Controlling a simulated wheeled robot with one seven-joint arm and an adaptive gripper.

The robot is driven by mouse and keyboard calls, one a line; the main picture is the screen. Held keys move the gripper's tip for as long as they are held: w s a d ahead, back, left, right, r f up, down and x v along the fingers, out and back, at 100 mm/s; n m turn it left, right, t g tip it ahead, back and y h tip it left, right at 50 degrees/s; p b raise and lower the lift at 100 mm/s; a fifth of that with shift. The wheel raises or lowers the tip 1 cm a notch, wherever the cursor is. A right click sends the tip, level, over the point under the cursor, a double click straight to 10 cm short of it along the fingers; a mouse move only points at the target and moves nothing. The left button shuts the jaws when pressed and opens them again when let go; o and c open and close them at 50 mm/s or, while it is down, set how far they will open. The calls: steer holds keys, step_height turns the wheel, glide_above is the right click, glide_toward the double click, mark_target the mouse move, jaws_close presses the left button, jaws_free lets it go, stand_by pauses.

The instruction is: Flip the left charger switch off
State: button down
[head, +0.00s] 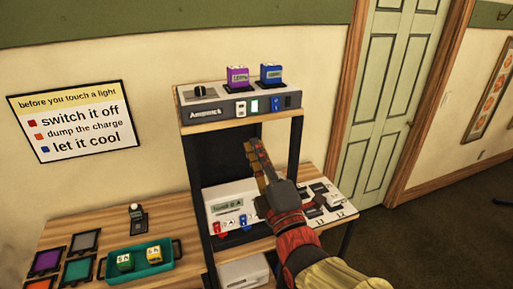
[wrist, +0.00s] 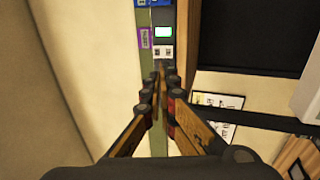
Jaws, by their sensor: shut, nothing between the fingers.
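The charger (head: 206,112) is a grey unit on the top shelf, with a dark knob at its left. A purple battery block (head: 238,77) and a blue one (head: 271,74) sit on top. The left charger switch (head: 241,108) is a small white rocker on the front panel, left of a lit green light (head: 254,105). In the wrist view the switch (wrist: 163,51) shows just beyond my fingertips. Its on or off position is too small to tell. My gripper (head: 254,146) is shut and empty, below the panel front and apart from the switch in the head view.
A lower shelf holds a white meter unit (head: 226,208) with small coloured parts. A teal tray (head: 137,272) with green and yellow blocks stands on the left table, near coloured squares. A sign (head: 72,120) hangs on the wall. A green door (head: 388,95) is behind right.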

mark_target(239, 108)
steer(key=p+x, duration=0.1)
steer(key=x, duration=1)
steer(key=shift+w+r+g+p, duration=0.25)
steer(key=shift+r+g+p, duration=0.05)
steer(key=shift+p, duration=0.15)
steer(key=shift+r+g+p, duration=0.45)
steer(key=shift+g+p, duration=0.15)
steer(key=shift+p, duration=0.15)
steer(key=shift+a+f+h, duration=0.1)
steer(key=shift+f+h, duration=0.15)
steer(key=shift+h, duration=0.05)
steer(key=shift+f+b, duration=0.15)
steer(key=shift+b, duration=0.15)
